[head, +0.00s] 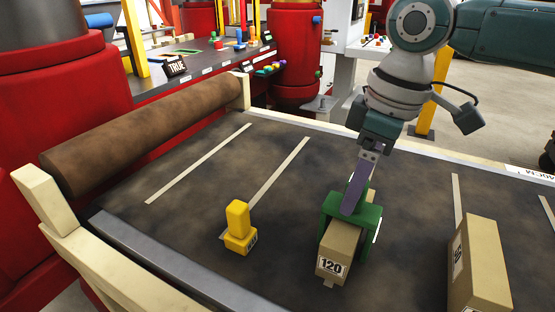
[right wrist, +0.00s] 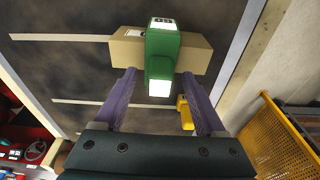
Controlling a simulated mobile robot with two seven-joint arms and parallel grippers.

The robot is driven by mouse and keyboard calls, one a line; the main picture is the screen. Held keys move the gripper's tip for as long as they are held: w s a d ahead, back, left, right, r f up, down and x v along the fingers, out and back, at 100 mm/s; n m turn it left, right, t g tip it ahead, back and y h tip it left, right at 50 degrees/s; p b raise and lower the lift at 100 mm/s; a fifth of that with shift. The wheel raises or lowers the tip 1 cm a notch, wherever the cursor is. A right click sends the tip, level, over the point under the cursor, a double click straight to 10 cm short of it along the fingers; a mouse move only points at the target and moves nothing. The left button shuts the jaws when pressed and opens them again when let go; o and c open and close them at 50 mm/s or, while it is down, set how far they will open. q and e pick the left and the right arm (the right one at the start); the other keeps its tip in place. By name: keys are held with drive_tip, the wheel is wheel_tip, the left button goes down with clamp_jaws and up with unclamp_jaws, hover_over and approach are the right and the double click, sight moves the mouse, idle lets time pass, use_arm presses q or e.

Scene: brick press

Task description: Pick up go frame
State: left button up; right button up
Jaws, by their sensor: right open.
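A green frame (head: 332,205) stands over a tan brick labelled 120 (head: 340,245) on the dark table and spans its middle. In the right wrist view the green frame (right wrist: 162,45) sits across the tan brick (right wrist: 197,55), with a block-like part toward me. My right gripper (head: 355,200) comes down from above. In the right wrist view its purple fingers (right wrist: 158,76) are open, one on each side of the frame's near part, with visible gaps. In the head view one finger hides part of the frame. My left gripper is not in view.
A yellow stepped piece (head: 238,220) with a small label stands left of the brick. Another tan brick (head: 480,265) stands at the right. A brown roller (head: 150,140) lines the table's left side. The table between roller and yellow piece is clear.

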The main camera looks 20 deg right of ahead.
clamp_jaws()
idle(0.6)
idle(0.8)
